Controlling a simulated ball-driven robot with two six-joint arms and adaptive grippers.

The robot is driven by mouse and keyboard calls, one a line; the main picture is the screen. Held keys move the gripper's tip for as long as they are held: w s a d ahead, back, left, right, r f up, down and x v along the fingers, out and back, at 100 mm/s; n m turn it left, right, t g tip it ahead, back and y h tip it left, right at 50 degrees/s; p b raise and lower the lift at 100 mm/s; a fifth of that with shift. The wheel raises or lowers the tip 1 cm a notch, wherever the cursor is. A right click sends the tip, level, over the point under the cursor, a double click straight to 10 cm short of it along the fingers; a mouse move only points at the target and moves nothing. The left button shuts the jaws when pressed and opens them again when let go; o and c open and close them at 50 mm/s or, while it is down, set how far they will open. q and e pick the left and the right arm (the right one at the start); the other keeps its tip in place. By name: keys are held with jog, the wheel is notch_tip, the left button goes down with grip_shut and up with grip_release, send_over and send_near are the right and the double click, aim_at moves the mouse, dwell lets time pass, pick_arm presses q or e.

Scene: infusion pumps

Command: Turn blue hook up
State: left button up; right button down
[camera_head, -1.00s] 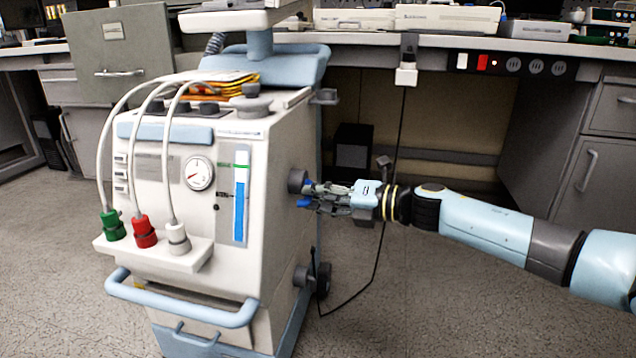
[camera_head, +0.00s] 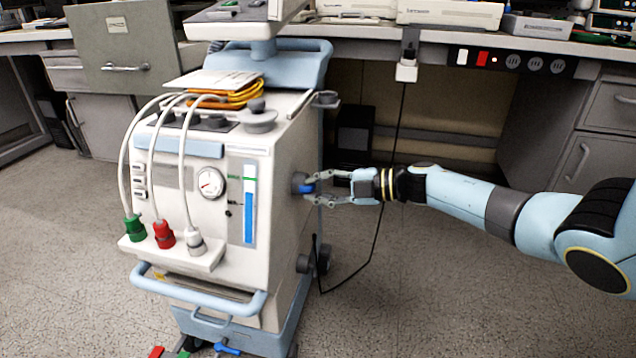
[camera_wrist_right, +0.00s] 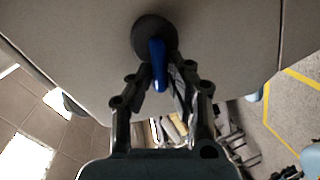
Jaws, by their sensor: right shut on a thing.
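The blue hook (camera_wrist_right: 158,62) sticks out from a round dark knob (camera_wrist_right: 150,36) on the pump cart's side wall. In the head view the hook (camera_head: 307,188) shows small and blue, on the right side of the white cart (camera_head: 278,215). My right gripper (camera_head: 312,189) reaches it from the right, with one finger above and one below. In the wrist view the fingers (camera_wrist_right: 160,84) are either side of the hook and shut on it. The fingers partly hide the hook, and its exact turn is hard to tell. My left gripper is not in view.
A second dark knob (camera_head: 304,263) sits lower on the cart's side. A black cable (camera_head: 381,215) hangs from the bench (camera_head: 440,42) to the floor behind my right arm. Grey drawers (camera_head: 612,110) stand at the right. The floor at the lower right is clear.

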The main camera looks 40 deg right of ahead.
aim_at(305, 176)
jog(key=m, duration=0.2)
jog(key=m+y, duration=0.1)
jog(key=shift+w+d+r+g+p, duration=0.2)
jog(key=shift+d+r+g+p, duration=0.1)
jog(key=shift+r+g, duration=0.1)
jog(key=m+b, duration=0.1)
jog(key=m, duration=0.1)
jog(key=w+d+m+y+b, duration=0.1)
jog(key=m, duration=0.1)
jog(key=m+y+b, duration=0.1)
jog(key=m, duration=0.2)
jog(key=shift+w+d+r+g, duration=0.2)
jog(key=shift+d+g, duration=0.1)
jog(key=shift+g, duration=0.1)
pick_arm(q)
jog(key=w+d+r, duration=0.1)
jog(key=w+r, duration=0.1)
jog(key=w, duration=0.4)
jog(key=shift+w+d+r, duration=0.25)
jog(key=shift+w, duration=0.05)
pick_arm(e)
jog(key=shift+d+m, duration=0.1)
jog(key=shift+m, duration=0.4)
jog(key=shift+y, duration=0.3)
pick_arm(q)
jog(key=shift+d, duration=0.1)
pick_arm(e)
jog(key=c, duration=1.3)
grip_release()
jog(key=shift+r, duration=0.1)
